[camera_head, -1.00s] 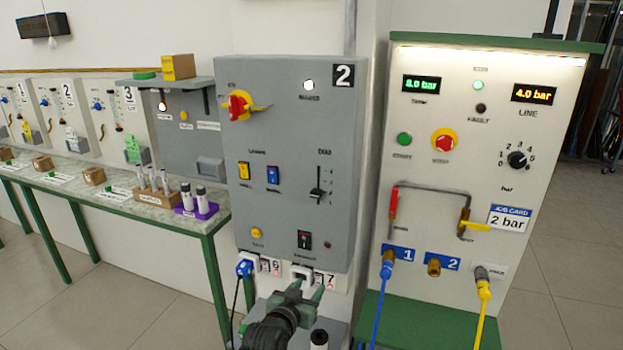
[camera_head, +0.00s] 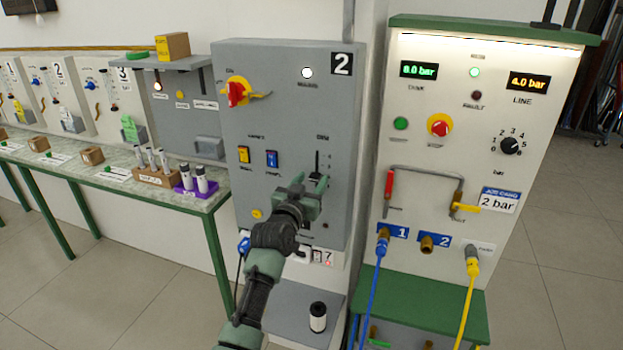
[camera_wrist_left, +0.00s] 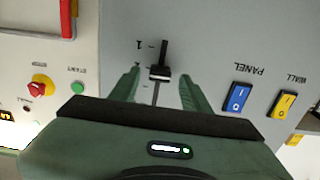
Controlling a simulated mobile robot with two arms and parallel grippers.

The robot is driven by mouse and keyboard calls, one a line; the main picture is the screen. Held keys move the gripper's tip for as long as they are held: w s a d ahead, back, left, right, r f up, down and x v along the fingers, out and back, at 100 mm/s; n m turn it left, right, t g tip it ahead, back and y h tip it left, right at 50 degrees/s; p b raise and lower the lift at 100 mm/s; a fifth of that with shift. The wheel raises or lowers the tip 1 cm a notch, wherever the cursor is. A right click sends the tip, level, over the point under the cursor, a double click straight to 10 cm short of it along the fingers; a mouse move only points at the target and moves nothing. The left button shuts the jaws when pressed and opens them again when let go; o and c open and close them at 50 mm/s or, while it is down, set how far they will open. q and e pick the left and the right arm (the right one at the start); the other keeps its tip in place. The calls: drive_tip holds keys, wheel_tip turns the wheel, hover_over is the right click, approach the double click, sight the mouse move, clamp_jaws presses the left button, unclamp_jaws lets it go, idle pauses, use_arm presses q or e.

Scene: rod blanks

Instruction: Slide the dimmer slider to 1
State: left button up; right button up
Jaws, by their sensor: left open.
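The dimmer slider is on the grey panel marked 2 (camera_head: 235,130). Its slot (camera_head: 317,160) shows in the head view, while my gripper covers its lower part. In the upside-down left wrist view, the black slider knob with a pale edge (camera_wrist_left: 160,73) sits partway along the slot, just below the printed 1 in the picture. My left gripper (camera_head: 309,182) is open in front of the slider. In the wrist view, its green fingers (camera_wrist_left: 159,80) stand on either side of the knob, with visible gaps. My right gripper is not in view.
Blue (camera_head: 272,158) and yellow (camera_head: 244,154) rocker switches sit beside the slider. A red rotary switch (camera_head: 237,94) is higher up. The pressure cabinet (camera_head: 450,230) stands at right with hoses. A black-and-white cylinder (camera_head: 318,317) stands on the low shelf below.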

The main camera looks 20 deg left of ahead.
use_arm(q)
drive_tip(key=shift+w, duration=0.2)
drive_tip(key=shift+c, duration=0.4)
clamp_jaws()
drive_tip(key=shift+f, duration=0.15)
idle(0.9)
